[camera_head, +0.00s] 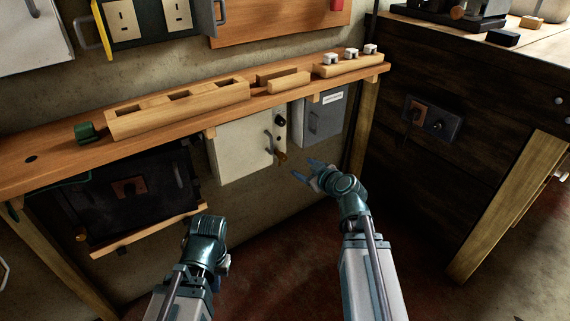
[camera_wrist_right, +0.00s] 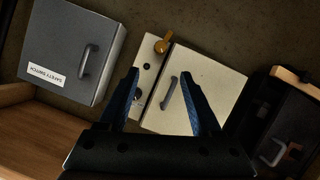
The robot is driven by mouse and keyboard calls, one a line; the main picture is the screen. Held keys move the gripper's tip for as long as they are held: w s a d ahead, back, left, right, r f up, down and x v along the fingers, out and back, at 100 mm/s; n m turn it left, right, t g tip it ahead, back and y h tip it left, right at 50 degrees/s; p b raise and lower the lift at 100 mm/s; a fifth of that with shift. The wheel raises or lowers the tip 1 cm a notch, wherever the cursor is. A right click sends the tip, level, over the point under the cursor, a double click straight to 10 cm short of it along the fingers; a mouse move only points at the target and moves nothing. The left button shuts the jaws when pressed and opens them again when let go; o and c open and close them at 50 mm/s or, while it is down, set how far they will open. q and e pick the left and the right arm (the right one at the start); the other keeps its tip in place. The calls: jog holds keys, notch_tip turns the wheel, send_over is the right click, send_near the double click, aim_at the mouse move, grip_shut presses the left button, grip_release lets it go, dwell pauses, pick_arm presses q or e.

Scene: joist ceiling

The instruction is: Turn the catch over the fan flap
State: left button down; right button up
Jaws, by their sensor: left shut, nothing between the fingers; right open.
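A cream box (camera_head: 240,148) with a grey handle (camera_head: 268,142) hangs on the wall under the wooden shelf. A brass catch (camera_head: 282,157) sits at its lower right edge; the right wrist view also shows the catch (camera_wrist_right: 163,43), upside down, at the cream box's (camera_wrist_right: 215,75) edge. No readable label names the fan flap. My right gripper (camera_head: 308,170) is open and empty, just right of and slightly below the catch, apart from it. In the right wrist view its fingers frame the box's handle side. My left gripper (camera_head: 208,223) is low, left of the cream box, shut and empty.
A grey box (camera_head: 323,120), labelled SAFETY SWITCH in the right wrist view, hangs right of the cream box. A black box (camera_head: 120,195) with a handle is at left. The shelf (camera_head: 55,148) overhangs them. A dark wooden cabinet (camera_head: 470,150) stands at right.

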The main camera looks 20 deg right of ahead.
aim_at(284, 158)
jog(key=b+x, duration=0.5)
jog(key=x, duration=0.9)
jog(key=shift+s, duration=0.1)
jog(key=shift+d, duration=0.1)
grip_shut()
